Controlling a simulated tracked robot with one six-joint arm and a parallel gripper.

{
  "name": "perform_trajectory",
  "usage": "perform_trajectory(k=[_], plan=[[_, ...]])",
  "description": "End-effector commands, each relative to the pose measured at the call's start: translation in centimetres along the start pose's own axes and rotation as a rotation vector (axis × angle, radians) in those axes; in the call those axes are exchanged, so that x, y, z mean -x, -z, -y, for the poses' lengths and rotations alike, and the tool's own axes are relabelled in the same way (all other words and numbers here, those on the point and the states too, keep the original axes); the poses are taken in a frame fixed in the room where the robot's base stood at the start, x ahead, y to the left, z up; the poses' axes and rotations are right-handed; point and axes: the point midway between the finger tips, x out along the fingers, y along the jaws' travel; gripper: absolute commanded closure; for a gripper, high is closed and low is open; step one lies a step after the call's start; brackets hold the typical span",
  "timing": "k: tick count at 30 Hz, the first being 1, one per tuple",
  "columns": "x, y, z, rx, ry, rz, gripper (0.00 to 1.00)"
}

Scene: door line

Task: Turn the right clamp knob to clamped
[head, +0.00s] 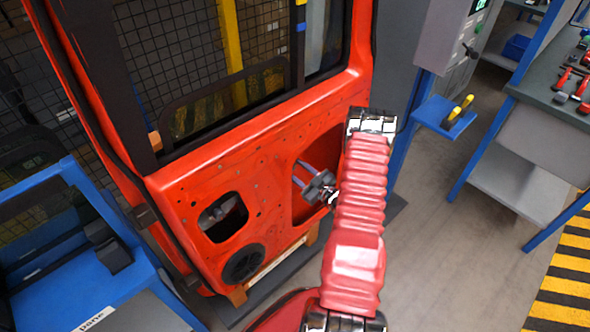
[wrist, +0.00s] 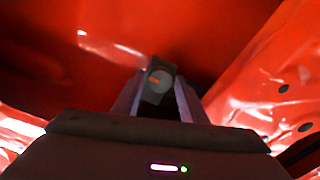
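A red vehicle door (head: 270,150) stands upright with cut-out openings in its lower panel. My gripper (head: 299,171) reaches into the right opening, its two fingers apart and pointing inward. In the wrist view, a small dark knob with a grey round face and an orange mark (wrist: 160,78) sits at the fingertips of my gripper (wrist: 160,88). The orange mark lies near level. The knob fills most of the space between the fingers; I cannot tell whether they press on it. The knob does not show clearly in the head view.
A dark round speaker (head: 243,262) and another opening (head: 222,217) are to the left in the door. A blue cart (head: 80,250) stands at the left. A workbench (head: 545,120) with tools and a blue shelf (head: 440,116) are at the right. Open floor (head: 460,260) lies between.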

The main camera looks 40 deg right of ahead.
Motion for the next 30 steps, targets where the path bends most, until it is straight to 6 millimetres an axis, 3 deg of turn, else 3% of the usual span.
perform_trajectory(k=[13, 30], plan=[[0.00, 0.02, 0.03, 0.000, 0.001, 0.000, 0.93], [-0.01, 0.02, 0.02, -0.130, 0.002, 0.000, 0.94]])
